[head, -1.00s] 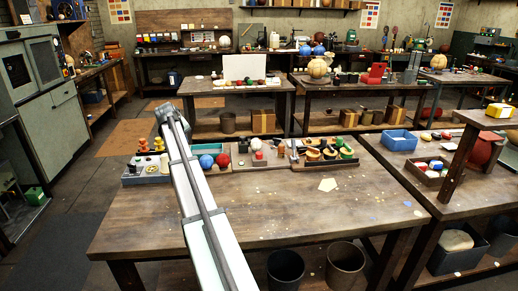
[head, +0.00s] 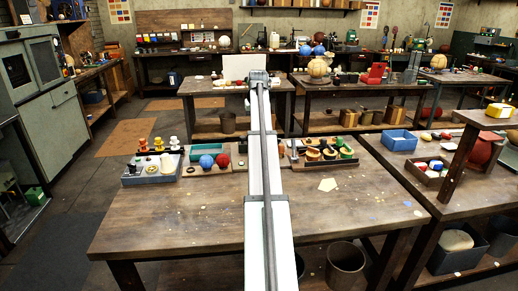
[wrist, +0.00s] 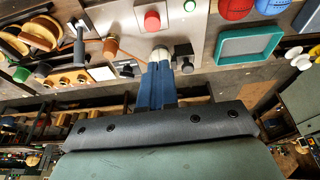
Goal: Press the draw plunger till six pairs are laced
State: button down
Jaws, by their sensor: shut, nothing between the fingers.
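In the wrist view my gripper (wrist: 158,66) has its two blue fingers shut together with nothing between them. Their tips are close to a pale ball (wrist: 160,53) beside a dark block (wrist: 184,54); I cannot tell whether they touch it. A red round-topped knob (wrist: 152,20) stands on a pale plate just beyond the ball; it looks like the plunger, though no label shows. A brown cord runs from a wooden spool (wrist: 111,46) toward the ball. Laced pairs cannot be counted. In the head view my arm hides the gripper, ball and knob.
A grey upright lever (wrist: 79,45) stands left of the spool. A teal tray (wrist: 249,45), a red ball (wrist: 236,8) and a blue ball (wrist: 272,5) lie to the right. The front of the wooden table (head: 170,215) is mostly clear.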

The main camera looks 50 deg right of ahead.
jog(key=shift+s+d+r, duration=0.2)
jog(key=shift+s+d, duration=0.1)
jog(key=shift+s, duration=0.3)
jog(key=shift+f, duration=0.1)
jog(key=x, duration=1.2)
jog(key=shift+s+a+f, duration=0.25)
jog(key=shift+f, duration=0.7)
